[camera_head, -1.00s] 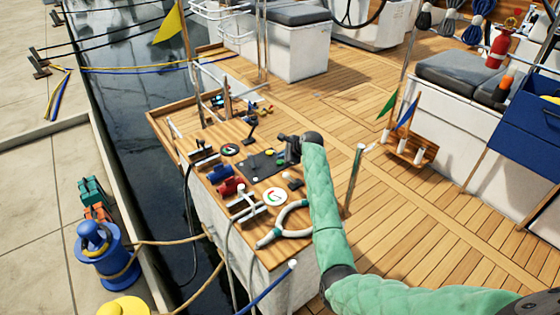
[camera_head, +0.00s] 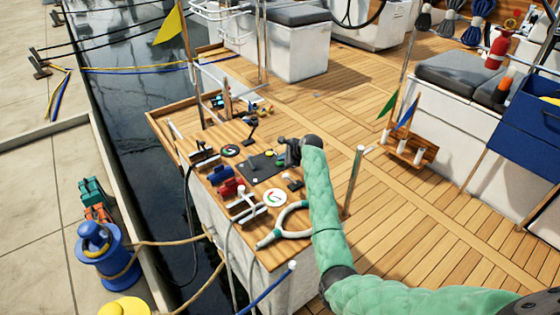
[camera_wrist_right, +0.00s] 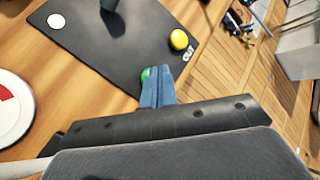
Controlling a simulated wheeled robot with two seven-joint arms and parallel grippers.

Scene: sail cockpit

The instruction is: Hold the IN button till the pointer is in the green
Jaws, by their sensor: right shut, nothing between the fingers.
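The black control panel (camera_head: 258,167) lies on the wooden table, with my right gripper (camera_head: 285,152) reaching down over it. In the right wrist view, the blue-grey fingertips (camera_wrist_right: 157,88) are shut with nothing between them. They partly cover a green button (camera_wrist_right: 146,74) at the panel's edge; its label is hidden, and whether it is pressed cannot be told. A yellow button (camera_wrist_right: 179,39) marked OUT sits farther along the panel. A round white dial (camera_head: 275,197) lies beside the panel; its pointer is too small to read. Its edge with red shows in the wrist view (camera_wrist_right: 8,105). My left gripper is not in view.
A black lever (camera_wrist_right: 110,12) stands on the panel. A second dial (camera_head: 230,150), blue (camera_head: 219,175) and red (camera_head: 230,187) items and a white ring handle (camera_head: 287,222) crowd the table. Open deck lies beyond.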

